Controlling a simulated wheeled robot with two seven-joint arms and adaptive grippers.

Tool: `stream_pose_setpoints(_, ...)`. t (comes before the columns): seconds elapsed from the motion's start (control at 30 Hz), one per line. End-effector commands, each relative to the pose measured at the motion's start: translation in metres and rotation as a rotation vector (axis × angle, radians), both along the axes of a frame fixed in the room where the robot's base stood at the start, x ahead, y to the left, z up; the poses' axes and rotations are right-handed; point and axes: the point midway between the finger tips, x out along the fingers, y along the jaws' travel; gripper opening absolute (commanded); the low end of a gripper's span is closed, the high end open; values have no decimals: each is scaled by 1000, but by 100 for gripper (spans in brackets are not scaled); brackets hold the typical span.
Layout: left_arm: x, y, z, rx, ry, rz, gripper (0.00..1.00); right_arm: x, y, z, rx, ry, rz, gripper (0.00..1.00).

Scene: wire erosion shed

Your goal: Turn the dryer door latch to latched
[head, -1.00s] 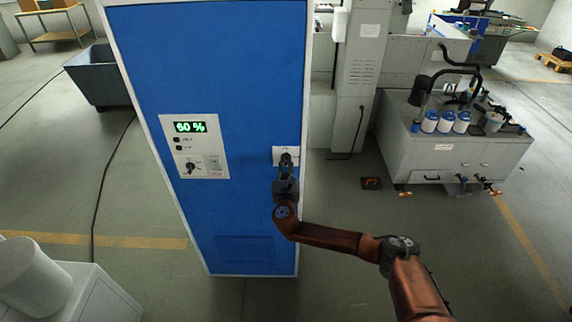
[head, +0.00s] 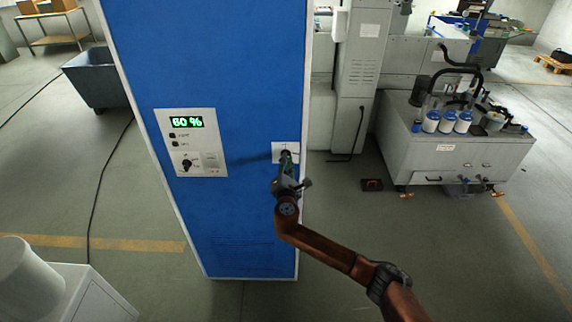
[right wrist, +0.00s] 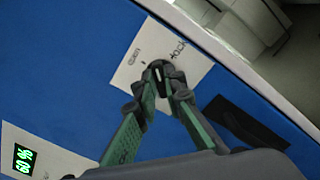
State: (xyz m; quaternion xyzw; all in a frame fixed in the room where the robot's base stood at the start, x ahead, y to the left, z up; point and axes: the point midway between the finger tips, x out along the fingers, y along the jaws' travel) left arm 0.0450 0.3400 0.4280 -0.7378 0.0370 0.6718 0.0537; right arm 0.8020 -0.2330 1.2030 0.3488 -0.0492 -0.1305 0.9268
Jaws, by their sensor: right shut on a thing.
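The dryer (head: 245,90) is a tall blue cabinet with a pale frame, in the middle of the head view. Its door latch is a small dark handle (right wrist: 158,67) on a white plate (right wrist: 128,68) near the door's right edge. The plate also shows in the head view (head: 278,148) and bears two words; one seems to read "lock". My right gripper (head: 287,158) is at the plate, its fingertips shut on the latch handle, as the right wrist view (right wrist: 161,78) shows. The fingers partly hide the handle, so its exact angle is hard to tell. My left gripper is out of view.
A control panel (head: 191,142) with a green "60 %" display is left of the latch on the dryer. A grey machine cabinet (head: 355,80) and a tank unit with bottles (head: 440,155) stand to the right. A white cylinder (head: 25,280) is at lower left.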

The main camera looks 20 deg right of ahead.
Motion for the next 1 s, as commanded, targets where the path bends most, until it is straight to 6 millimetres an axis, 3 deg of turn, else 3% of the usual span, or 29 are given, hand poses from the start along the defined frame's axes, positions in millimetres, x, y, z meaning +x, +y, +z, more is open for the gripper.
stream_pose_setpoints(0.6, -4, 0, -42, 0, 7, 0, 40, 0, -2, -6, 553, -156, -3, 0)
stream_pose_setpoints(1.0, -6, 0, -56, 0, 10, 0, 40, -1, -3, -6, 776, -221, -4, 0)
